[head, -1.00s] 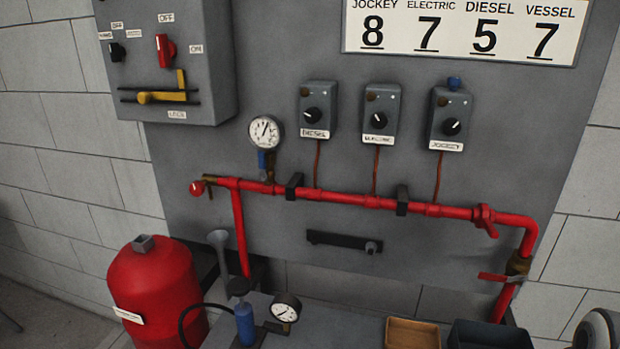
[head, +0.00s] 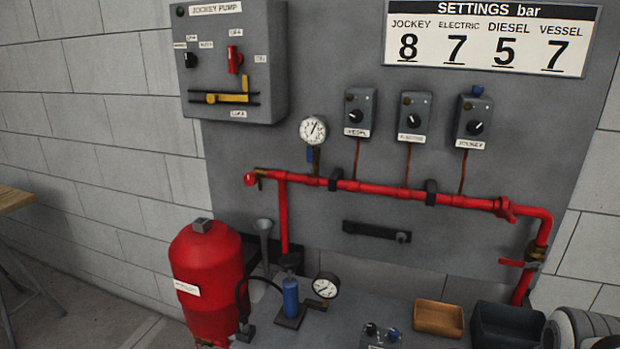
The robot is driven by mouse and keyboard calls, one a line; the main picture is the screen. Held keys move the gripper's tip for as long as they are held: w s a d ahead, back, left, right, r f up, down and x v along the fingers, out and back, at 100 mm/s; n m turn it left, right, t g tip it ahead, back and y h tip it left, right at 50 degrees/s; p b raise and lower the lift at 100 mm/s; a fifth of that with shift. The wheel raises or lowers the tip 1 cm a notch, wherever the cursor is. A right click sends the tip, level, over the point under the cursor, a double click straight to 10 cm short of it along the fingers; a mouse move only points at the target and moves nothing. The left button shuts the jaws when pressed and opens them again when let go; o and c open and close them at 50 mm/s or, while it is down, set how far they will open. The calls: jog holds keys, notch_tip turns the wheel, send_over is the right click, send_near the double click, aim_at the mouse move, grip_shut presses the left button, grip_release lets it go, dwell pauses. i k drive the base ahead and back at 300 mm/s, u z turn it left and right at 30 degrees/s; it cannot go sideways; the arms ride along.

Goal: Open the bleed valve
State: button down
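A red pipe (head: 385,190) runs across the grey panel. At its left end is a small brass valve (head: 259,180) with a red cap (head: 250,179). On the right, a red handle (head: 505,209) sits on the pipe. Below the bend is a brass valve (head: 535,252) with a red lever (head: 511,262) lying across the pipe. None of these carries a readable label, so I cannot tell which is the bleed valve. A pressure gauge (head: 313,130) with a blue lever (head: 310,155) stands above the pipe. My gripper is not in view.
A red vessel (head: 208,270) stands at lower left. The grey bench (head: 350,312) holds a blue hand pump (head: 290,297) with a gauge (head: 326,285), a wooden tray (head: 438,317) and a dark bin (head: 507,325). A grey rounded part fills the bottom right corner.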

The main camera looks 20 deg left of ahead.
aim_at(250, 180)
jog(key=u, duration=2.35)
jog(key=k, duration=1.1)
jog(key=z, duration=0.7)
jog(key=i, duration=1)
jog(key=z, duration=0.55)
